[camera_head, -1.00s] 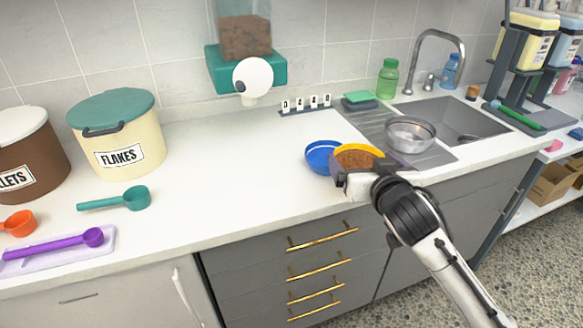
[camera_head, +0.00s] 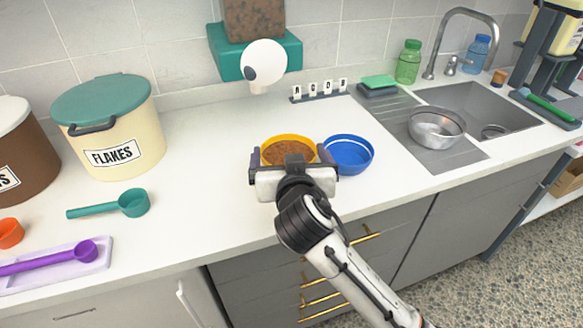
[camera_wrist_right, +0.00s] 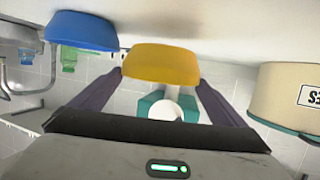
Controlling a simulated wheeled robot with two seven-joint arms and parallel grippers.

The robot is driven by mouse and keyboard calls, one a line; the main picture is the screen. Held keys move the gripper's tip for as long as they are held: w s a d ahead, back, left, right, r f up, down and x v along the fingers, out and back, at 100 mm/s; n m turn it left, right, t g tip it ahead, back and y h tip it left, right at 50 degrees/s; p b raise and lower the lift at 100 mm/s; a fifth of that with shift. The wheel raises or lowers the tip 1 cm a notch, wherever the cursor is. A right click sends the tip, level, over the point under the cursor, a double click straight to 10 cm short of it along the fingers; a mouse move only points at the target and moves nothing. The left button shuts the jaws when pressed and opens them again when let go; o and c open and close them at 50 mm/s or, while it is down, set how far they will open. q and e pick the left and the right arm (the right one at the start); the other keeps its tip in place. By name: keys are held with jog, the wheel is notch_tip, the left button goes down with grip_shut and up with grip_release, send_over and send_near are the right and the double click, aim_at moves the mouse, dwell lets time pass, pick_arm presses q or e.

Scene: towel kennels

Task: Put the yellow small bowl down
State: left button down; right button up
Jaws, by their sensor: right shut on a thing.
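The yellow small bowl (camera_head: 289,138) is filled with brown food pieces. My right gripper (camera_head: 291,158) is shut on it, with one dark finger at each side of the bowl. The bowl is over the counter, left of and close to the blue bowl (camera_head: 348,154). In the right wrist view, which looks upside down, the yellow bowl (camera_wrist_right: 160,64) sits between the fingers and the blue bowl (camera_wrist_right: 82,31) is at upper left. I cannot tell whether the yellow bowl's base touches the counter. My left gripper is not in view.
The white counter (camera_head: 205,165) is clear left of the bowls. A teal-based dispenser (camera_head: 222,62) is behind. A metal bowl (camera_head: 436,128) is by the sink at right.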

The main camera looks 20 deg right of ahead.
jog(key=shift+f, duration=1.95)
jog(key=o, duration=0.7)
jog(key=shift+b+v, duration=0.4)
jog(key=shift+v, duration=3.3)
